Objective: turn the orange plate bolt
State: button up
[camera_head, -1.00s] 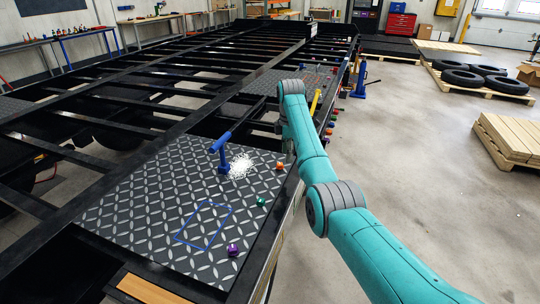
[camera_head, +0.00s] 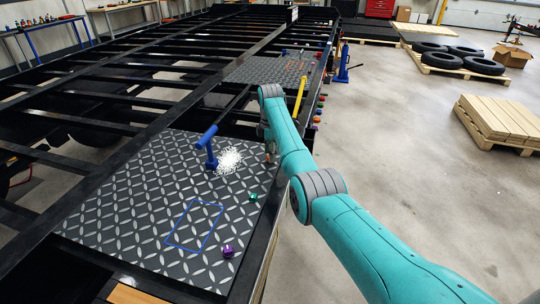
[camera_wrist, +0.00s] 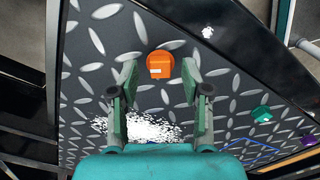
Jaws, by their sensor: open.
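The orange plate bolt (camera_wrist: 160,65) stands on the dark diamond-pattern plate (camera_wrist: 85,60). In the wrist view it lies just beyond my gripper (camera_wrist: 159,82), centred between the two fingertips. The fingers are spread apart with nothing between them and do not touch the bolt. In the head view my gripper (camera_head: 269,150) is over the right edge of the plate (camera_head: 130,215), and the orange bolt cannot be made out behind it.
A green bolt (camera_head: 253,197) and a purple bolt (camera_head: 228,251) stand along the same plate edge. White shavings (camera_head: 229,160) lie near a blue T-handled tool (camera_head: 209,150). A blue rectangle outline (camera_head: 181,214) marks the plate.

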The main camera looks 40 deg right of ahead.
jog(key=shift+f, duration=0.6)
grip_shut()
